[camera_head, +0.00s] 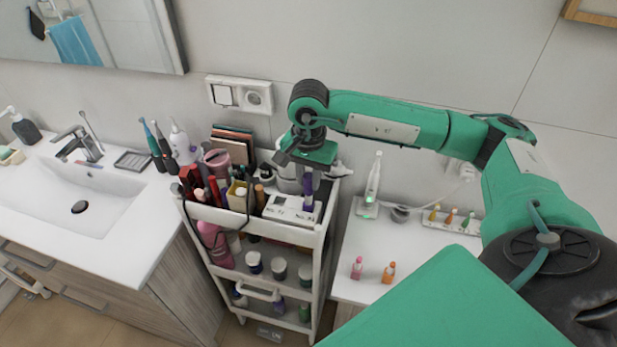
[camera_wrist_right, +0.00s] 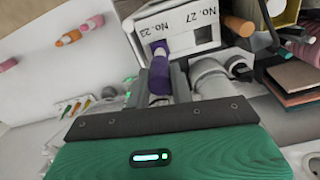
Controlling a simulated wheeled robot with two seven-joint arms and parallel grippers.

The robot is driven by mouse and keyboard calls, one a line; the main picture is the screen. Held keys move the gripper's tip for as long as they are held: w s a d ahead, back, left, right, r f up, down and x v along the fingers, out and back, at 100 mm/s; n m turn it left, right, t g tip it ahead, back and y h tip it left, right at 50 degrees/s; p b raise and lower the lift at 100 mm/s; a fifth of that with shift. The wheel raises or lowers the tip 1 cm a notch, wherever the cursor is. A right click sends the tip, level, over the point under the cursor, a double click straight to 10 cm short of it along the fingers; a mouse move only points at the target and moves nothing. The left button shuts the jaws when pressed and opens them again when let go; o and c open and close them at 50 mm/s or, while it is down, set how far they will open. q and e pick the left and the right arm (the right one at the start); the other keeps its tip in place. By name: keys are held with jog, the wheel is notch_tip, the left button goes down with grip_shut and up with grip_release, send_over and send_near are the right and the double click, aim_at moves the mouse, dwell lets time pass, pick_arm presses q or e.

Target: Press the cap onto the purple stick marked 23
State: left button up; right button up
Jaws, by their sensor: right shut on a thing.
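The white holder (camera_wrist_right: 203,32) marked No. 23 and No. 27 sits on the top tray of the cart; it also shows in the head view (camera_head: 284,212). The purple stick (camera_wrist_right: 160,47) stands in the holder's slot by the No. 23 label. My right gripper (camera_wrist_right: 163,82) is above this slot, pointing down, shut on the purple cap (camera_wrist_right: 159,77). The cap is in line with the stick, and I cannot tell whether it is fully seated. In the head view the right gripper (camera_head: 308,182) is over the holder's back right part. My left gripper is not in view.
The cart (camera_head: 322,240) top is crowded with tubes, brushes and a pink cup (camera_head: 217,160) left of the holder. A sink (camera_head: 75,200) is at the left. A white toothbrush on a charger (camera_head: 371,190) and small bottles stand on the right counter.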

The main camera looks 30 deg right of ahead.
aim_at(309, 188)
jog(key=shift+f+b, duration=1.9)
jog(key=shift+b, duration=0.75)
dwell(1.7)
dwell(0.3)
jog(key=o, duration=1.5)
jog(key=shift+r, duration=0.1)
jog(key=shift+r+p, duration=1.6)
jog(key=shift+r, duration=2.3)
grip_shut()
